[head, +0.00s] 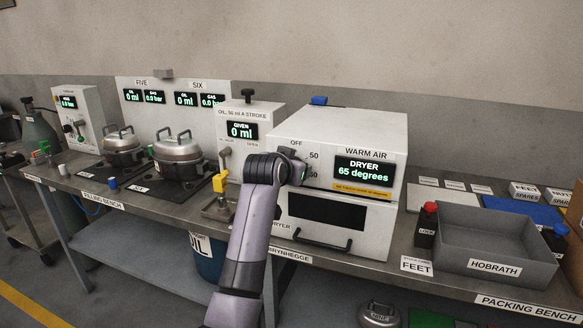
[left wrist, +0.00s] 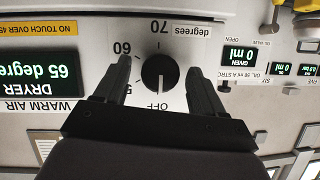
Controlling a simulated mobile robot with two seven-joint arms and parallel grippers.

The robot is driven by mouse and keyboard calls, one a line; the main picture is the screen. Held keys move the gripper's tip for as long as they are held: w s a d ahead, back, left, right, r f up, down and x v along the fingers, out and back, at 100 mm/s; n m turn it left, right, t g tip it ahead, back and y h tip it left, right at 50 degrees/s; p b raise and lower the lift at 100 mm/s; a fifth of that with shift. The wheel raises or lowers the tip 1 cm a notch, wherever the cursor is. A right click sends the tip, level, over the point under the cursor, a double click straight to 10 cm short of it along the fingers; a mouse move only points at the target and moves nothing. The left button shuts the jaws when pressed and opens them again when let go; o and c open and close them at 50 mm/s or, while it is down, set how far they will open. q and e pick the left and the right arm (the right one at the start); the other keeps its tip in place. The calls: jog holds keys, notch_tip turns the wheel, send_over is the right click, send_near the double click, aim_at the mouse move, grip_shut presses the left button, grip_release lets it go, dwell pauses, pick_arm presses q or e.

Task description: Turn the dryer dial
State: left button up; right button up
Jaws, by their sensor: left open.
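The dryer (head: 335,130) is a white box on the bench. Its display reads 65 degrees in the head view and also in the left wrist view (left wrist: 40,72), where everything appears upside down. The black round dial (left wrist: 159,73) sits on a white scale marked OFF, 60 and 70; a pale line on it points towards OFF. My left gripper (head: 299,172) is at the dryer's front and hides most of the dial in the head view. In the left wrist view its fingers (left wrist: 157,62) are open, one on each side of the dial, with visible gaps. My right gripper is not in view.
The oil unit (head: 243,130) with a yellow-handled part (head: 220,183) stands left of the dryer. Two pots (head: 178,155) sit further left. A grey HOBRATH tray (head: 495,248) and a red-topped LOCK item (head: 427,222) are on the right. The dryer's door handle (head: 308,243) sticks out below.

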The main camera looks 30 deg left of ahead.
pick_arm(q)
jog(key=v, duration=0.7)
jog(key=shift+b, duration=0.35)
jog(key=s+d+f+m+h, duration=0.1)
jog(key=s+d+f, duration=0.1)
jog(key=f, duration=0.5)
jog(key=s+d+f+m, duration=0.1)
jog(key=s+d+f, duration=0.2)
jog(key=f, duration=0.5)
jog(key=s+d+f+m+h, duration=0.1)
jog(key=s+d+f, duration=0.1)
jog(key=f, duration=0.5)
jog(key=s+d+f+h, duration=0.1)
jog(key=s+d+f, duration=0.2)
jog(key=s+f, duration=0.2)
jog(key=s+d+f+m+g+h, duration=0.1)
jog(key=s+d+f+h, duration=0.1)
jog(key=s+f, duration=0.3)
jog(key=s+d+f+g+h, duration=0.1)
jog(key=s+d+f, duration=0.4)
jog(key=s, duration=0.5)
jog(key=shift+s, duration=0.25)
jog(key=shift+a+f, duration=0.1)
